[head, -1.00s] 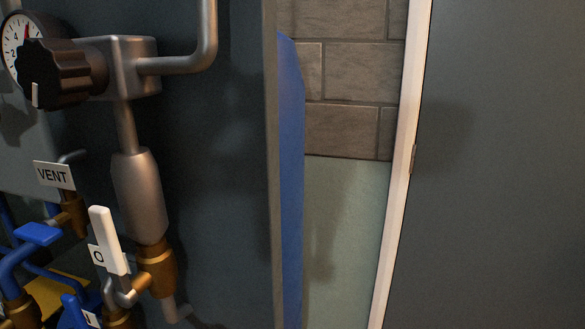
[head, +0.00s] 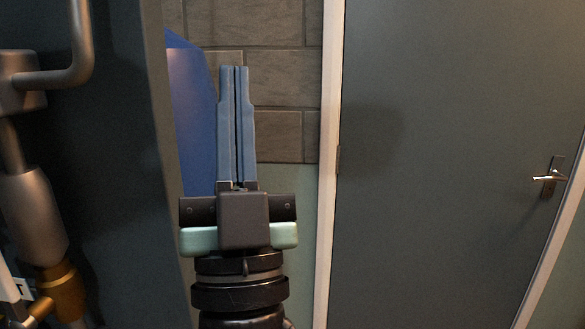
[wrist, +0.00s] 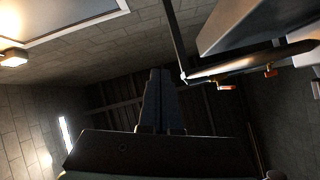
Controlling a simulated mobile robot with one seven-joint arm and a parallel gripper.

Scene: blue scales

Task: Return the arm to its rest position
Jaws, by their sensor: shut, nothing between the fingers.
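My gripper (head: 235,70) stands upright in the middle of the head view, its two long blue-grey fingers pointing up. The fingers are shut against each other with only a thin dark seam between them, and nothing is held. The gripper is in front of the brick wall and to the right of the dark panel's edge. In the wrist view the gripper (wrist: 158,72) shows as a dark shape, its fingers pointing toward the beamed ceiling.
A dark panel with grey pipework (head: 35,215) and a brass fitting (head: 60,290) is at the left. A blue surface (head: 190,115) stands behind the gripper. A grey door (head: 440,200) with a metal handle (head: 549,178) fills the right. The wrist view shows pipes and a red-tipped handle (wrist: 226,87).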

